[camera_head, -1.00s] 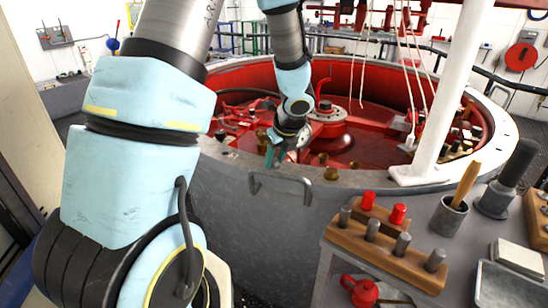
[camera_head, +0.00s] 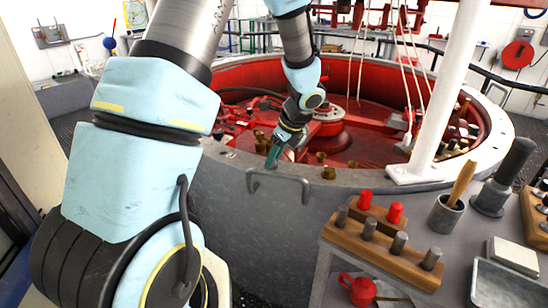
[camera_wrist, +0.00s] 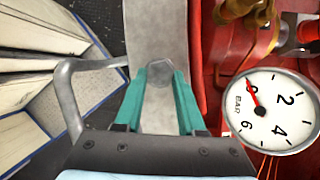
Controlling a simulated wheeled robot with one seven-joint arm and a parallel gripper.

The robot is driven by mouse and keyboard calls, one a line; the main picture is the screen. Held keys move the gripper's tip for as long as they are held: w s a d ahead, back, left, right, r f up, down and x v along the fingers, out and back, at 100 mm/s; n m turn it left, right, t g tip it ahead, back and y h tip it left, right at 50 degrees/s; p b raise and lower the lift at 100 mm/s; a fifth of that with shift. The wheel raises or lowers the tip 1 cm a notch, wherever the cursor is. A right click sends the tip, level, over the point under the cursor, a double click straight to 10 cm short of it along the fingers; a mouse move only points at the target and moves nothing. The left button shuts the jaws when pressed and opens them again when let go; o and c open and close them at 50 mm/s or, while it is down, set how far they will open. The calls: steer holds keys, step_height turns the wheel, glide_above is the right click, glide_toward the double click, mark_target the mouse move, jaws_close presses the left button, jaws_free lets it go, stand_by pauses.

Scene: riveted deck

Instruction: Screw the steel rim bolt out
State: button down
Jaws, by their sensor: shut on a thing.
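In the head view my gripper (camera_head: 272,157) points down at the near rim of the big red-lined tub (camera_head: 240,167). The bolt is hidden behind the fingers there, and its thread cannot be seen.
A bent grey handle (camera_head: 293,182) stands out beside the gripper on the tub's outer wall. A pressure gauge (camera_wrist: 268,110) lies inside the tub. A wooden peg block (camera_head: 383,250) stands on the right bench.

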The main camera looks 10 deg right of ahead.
steer(key=shift+a+f, duration=0.15)
steer(key=c, duration=0.5)
jaws_free()
steer(key=b+v, duration=0.1)
steer(key=v, duration=1)
